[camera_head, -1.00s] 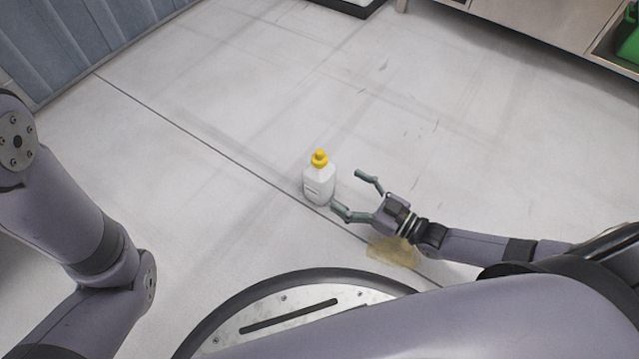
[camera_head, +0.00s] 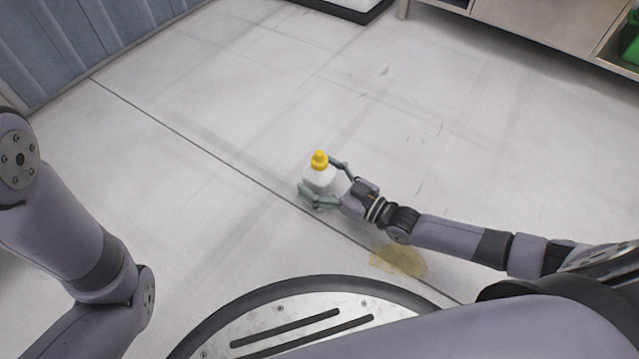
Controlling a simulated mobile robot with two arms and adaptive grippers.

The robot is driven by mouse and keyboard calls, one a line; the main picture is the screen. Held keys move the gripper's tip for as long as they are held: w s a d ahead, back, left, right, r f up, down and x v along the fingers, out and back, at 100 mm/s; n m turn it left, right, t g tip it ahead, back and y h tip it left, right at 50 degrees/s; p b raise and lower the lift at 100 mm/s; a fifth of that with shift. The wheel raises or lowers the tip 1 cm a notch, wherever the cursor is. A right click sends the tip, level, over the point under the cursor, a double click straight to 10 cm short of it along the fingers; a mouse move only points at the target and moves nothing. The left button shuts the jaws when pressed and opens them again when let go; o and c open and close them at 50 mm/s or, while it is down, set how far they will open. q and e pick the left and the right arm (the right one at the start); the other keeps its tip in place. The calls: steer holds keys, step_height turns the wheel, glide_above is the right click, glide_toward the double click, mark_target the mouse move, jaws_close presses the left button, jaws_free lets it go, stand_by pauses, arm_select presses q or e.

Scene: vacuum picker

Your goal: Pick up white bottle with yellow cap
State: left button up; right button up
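The white bottle with a yellow cap (camera_head: 320,177) stands upright in the middle of the view. My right gripper (camera_head: 316,173) reaches it from the right, with one finger in front of the lower body and the other behind its right side, near the cap. The fingers are spread about as wide as the bottle and look open around it. Whether they touch it cannot be made out. The lower front of the bottle is hidden by the near finger. My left gripper is out of view; only my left arm shows at the left edge.
The pale floor (camera_head: 220,110) around the bottle is clear, with a dark seam running diagonally across it. A tan stain (camera_head: 398,262) lies below my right forearm. A metal cabinet (camera_head: 545,22) stands at the upper right and a grey-blue panelled wall (camera_head: 70,40) at the upper left.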

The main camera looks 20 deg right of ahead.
steer(key=c, duration=1.6)
steer(key=shift+c, duration=0.3)
steer(key=shift+r, duration=0.15)
